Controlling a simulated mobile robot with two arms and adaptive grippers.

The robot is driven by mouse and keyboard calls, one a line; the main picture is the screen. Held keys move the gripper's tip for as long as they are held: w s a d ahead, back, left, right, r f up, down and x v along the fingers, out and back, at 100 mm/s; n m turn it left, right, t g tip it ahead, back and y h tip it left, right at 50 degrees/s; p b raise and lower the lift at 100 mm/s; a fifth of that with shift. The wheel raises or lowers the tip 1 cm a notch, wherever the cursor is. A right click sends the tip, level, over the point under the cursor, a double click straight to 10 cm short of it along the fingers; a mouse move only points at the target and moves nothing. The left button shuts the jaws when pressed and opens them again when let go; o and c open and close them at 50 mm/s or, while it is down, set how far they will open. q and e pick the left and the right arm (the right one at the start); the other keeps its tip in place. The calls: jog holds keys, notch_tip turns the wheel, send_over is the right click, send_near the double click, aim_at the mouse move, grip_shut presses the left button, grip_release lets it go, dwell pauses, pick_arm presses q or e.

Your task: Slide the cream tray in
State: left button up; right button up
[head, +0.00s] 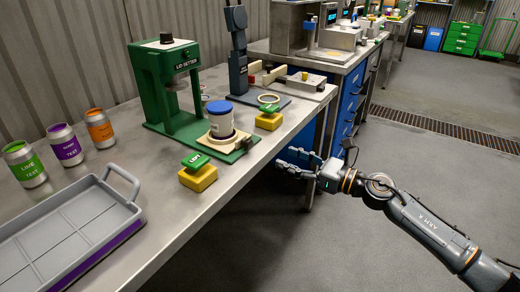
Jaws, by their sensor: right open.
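The cream tray (214,144) is a low pale piece on the front of the green lid setter's base, sticking out toward the table's front edge. A pale can (221,121) with a blue top stands upright on it. The green lid setter (167,85) rises behind and to the left, its head not above the can. My right gripper (284,161) is open and empty, off the table's front edge, to the right of the tray and apart from it. My left gripper is not in view.
Yellow blocks with green tops stand either side of the tray: the left one (198,178) and the right one (269,120). A grey handled tray (78,224) lies at the left front. Green, purple and orange cans (65,145) stand behind it. A dark press (237,55) stands farther back.

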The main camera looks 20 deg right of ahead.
aim_at(251, 145)
jog(key=p+x, duration=0.1)
jog(key=x, duration=1)
jog(key=shift+p, duration=0.3)
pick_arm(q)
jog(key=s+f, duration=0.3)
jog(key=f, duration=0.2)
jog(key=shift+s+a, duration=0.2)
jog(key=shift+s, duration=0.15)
pick_arm(e)
jog(key=shift+w+a, duration=0.45)
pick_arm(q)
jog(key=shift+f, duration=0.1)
pick_arm(e)
grip_shut()
